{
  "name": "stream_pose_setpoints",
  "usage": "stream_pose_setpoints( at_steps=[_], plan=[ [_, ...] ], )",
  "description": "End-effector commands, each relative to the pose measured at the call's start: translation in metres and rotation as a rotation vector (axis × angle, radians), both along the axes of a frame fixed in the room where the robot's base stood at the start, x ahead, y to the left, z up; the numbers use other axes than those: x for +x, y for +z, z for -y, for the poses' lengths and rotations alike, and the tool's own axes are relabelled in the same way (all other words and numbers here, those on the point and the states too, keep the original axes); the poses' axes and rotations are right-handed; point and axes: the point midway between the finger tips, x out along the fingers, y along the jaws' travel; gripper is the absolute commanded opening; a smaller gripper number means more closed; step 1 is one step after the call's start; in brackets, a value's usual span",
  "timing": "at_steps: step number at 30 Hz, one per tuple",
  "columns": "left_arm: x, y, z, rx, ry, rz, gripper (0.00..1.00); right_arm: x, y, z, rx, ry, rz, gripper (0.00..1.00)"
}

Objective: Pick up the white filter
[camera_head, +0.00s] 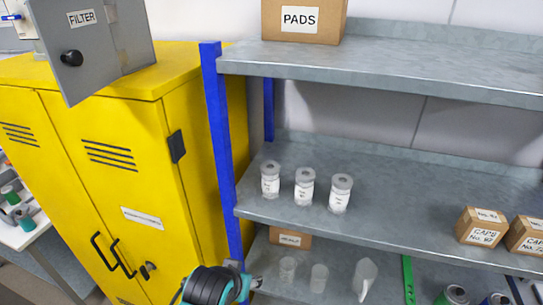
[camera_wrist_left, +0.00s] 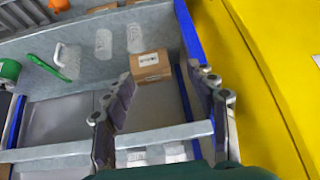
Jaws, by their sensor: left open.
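Three white cylindrical jars with labels and grey tops stand upright in a row on the middle shelf: the left jar (camera_head: 270,180), the middle jar (camera_head: 304,187) and the right jar (camera_head: 341,194). I cannot tell whether one is the white filter. A grey box door (camera_head: 97,50) labelled FILTER stands above the yellow cabinet; what is behind it is hidden. My left gripper (camera_wrist_left: 165,108) is open and empty in the left wrist view, its fingers spread in front of the shelf rack. My right gripper is not in view.
The yellow cabinet (camera_head: 130,205) stands left of the rack's blue post (camera_head: 221,150). A PADS carton (camera_head: 303,20) is on the top shelf and CAPS cartons (camera_head: 481,227) are at right. Clear cups (camera_head: 319,278) and a jug (camera_head: 364,279) are on the lower shelf.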

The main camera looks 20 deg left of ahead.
Motion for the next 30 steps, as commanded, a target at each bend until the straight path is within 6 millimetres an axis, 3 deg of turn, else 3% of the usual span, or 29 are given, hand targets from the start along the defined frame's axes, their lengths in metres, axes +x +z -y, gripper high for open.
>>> stream_pose_setpoints(
  at_steps=[1, 5, 11, 18, 23, 30],
  plan=[
    [0.006, 0.026, -0.001, 0.01, 0.013, 0.001, 0.57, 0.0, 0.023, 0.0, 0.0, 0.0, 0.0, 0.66],
    [0.035, 0.068, -0.007, 0.067, 0.111, 0.027, 0.57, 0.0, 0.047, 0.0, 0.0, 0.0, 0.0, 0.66],
    [0.099, 0.106, -0.004, 0.15, 0.295, 0.174, 0.57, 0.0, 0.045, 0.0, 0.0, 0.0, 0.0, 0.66],
    [0.169, 0.158, 0.031, 0.161, 0.446, 0.455, 0.57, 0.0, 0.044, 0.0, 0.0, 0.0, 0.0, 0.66],
    [0.186, 0.172, 0.043, 0.146, 0.478, 0.541, 0.57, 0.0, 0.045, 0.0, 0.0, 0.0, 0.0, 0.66],
    [0.208, 0.164, 0.031, 0.143, 0.485, 0.552, 0.57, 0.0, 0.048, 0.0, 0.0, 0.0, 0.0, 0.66]
  ],
)
